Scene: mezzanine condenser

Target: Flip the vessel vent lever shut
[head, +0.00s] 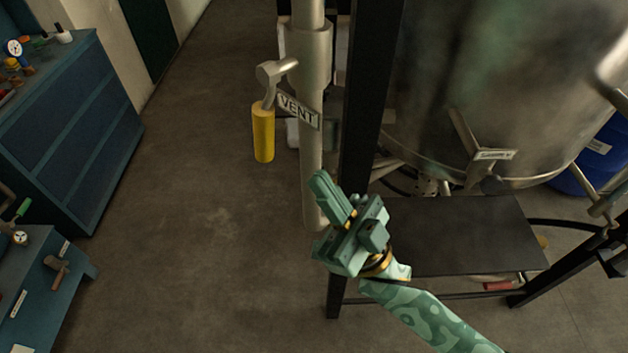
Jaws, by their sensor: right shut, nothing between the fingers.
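The vent lever (263,132) has a yellow grip that hangs straight down from a metal pivot head (272,76) on the vertical vent pipe (312,110). A tag reading VENT (298,111) is fixed at the pipe beside the lever. My right gripper (322,186) is shut and empty. It is below and to the right of the yellow grip, apart from it, in front of the pipe's lower part. My left gripper is not in view.
A dark frame post (362,110) stands just right of the pipe, with a large steel vessel (480,70) behind it. A dark shelf (465,235) lies at lower right. Blue cabinets (80,130) stand at left. The floor between is clear.

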